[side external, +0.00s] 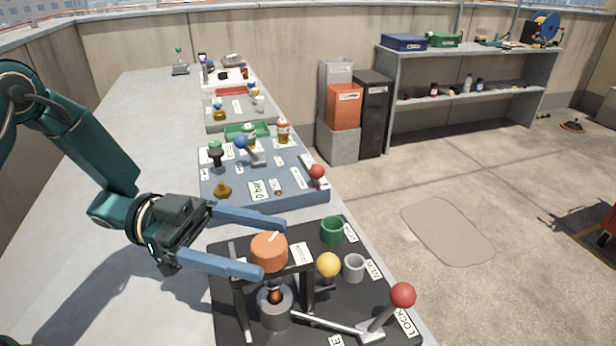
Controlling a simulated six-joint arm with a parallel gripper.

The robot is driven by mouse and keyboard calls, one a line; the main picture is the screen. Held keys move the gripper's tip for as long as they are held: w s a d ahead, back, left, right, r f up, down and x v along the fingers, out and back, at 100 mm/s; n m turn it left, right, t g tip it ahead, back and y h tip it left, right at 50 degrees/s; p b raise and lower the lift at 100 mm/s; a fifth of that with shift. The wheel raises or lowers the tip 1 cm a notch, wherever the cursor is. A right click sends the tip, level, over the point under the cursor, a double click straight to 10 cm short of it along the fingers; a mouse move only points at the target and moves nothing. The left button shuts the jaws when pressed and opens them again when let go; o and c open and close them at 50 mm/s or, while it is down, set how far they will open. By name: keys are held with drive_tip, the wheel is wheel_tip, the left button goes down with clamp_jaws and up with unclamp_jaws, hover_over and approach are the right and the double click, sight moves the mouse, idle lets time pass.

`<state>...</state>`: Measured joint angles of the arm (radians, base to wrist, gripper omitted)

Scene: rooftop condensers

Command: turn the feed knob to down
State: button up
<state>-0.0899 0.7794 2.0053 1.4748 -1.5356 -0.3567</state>
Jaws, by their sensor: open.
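An orange round knob (268,254) with a white pointer line sits on top of a black raised bracket (307,290) on the nearest black panel (228,312). The pointer line slants toward the upper right of the picture. No label reading feed can be made out, so I cannot confirm this is the feed knob. My gripper (270,245) is open, with one blue finger on the far side of the orange knob and one on its near side. I cannot tell whether either finger touches it.
A yellow ball (328,264), green cup (332,230), grey cup (354,267) and red-ended lever (402,295) stand close by on the panel. A grey cylinder (275,309) is under the bracket. A grey-blue panel (225,172) with knobs and levers lies beyond.

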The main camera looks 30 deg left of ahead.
drive_tip(key=shift+w+d, duration=0.15)
drive_tip(key=shift+d, duration=0.5)
drive_tip(key=shift+w+d, duration=0.15)
drive_tip(key=shift+d, duration=0.5)
clamp_jaws()
drive_tip(key=shift+m+g, duration=0.3)
drive_tip(key=m+g, duration=0.2)
drive_tip(key=g, duration=0.1)
drive_tip(key=m+g, duration=0.2)
drive_tip(key=g, duration=0.1)
drive_tip(key=shift+s+g, duration=0.1)
drive_tip(key=shift+g, duration=0.2)
drive_tip(key=shift+s+m+g+y, duration=0.1)
drive_tip(key=shift+m+g+y, duration=0.4)
drive_tip(key=shift+m+g, duration=0.6)
drive_tip(key=shift+m+g+y, duration=0.5)
drive_tip(key=shift+m+g, duration=0.2)
drive_tip(key=shift+g, duration=0.8)
drive_tip(key=shift+m+g+y, duration=0.4)
drive_tip(key=shift+m+g, duration=0.1)
drive_tip(key=shift+g, duration=0.2)
